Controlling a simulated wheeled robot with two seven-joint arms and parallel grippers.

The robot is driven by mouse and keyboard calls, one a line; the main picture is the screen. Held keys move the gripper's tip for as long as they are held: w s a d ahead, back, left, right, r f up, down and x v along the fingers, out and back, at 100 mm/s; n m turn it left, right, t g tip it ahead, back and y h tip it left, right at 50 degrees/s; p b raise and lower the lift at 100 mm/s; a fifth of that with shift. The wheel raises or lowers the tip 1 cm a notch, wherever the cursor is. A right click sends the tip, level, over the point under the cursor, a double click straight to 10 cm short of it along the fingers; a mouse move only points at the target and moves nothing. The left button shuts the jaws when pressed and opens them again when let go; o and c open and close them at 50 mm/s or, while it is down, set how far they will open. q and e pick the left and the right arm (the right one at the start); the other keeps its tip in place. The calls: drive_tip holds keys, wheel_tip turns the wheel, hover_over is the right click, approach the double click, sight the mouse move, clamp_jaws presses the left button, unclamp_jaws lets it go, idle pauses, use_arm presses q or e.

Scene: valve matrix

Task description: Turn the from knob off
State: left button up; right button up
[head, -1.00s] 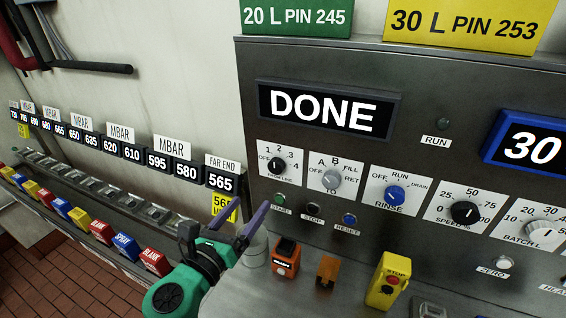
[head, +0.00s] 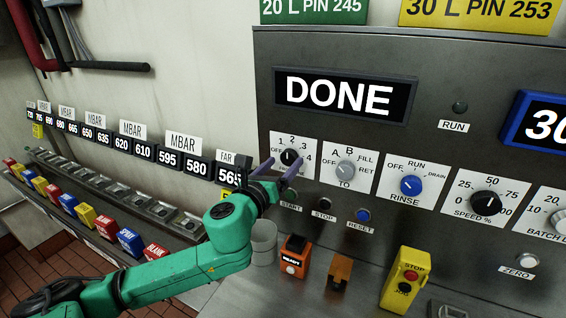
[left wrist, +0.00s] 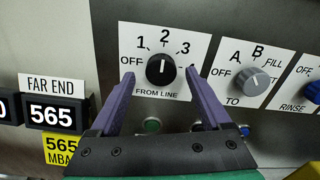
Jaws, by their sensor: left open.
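The from knob (head: 291,158) is a black round dial on a white plate marked OFF, 1, 2, 3, 4 in the head view. In the left wrist view the black from knob (left wrist: 160,69) sits above the words FROM LINE, and its white mark points up, near the 2. My left gripper (head: 279,171) is open in front of the knob's lower part. In the left wrist view its purple fingers (left wrist: 164,84) stand on either side of the knob, with gaps; I cannot tell whether they reach its depth. My right gripper is not in view.
The grey TO knob (head: 346,170) and blue RINSE knob (head: 411,185) are to the right. Below are the START, STOP and RESET buttons, a grey cup (head: 264,243), and an orange box (head: 296,256). The display (head: 345,95) reads DONE.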

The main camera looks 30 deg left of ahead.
use_arm(q)
drive_tip(key=shift+w, duration=0.4)
drive_tip(key=shift+s, duration=0.15)
drive_tip(key=shift+c, duration=0.6)
clamp_jaws()
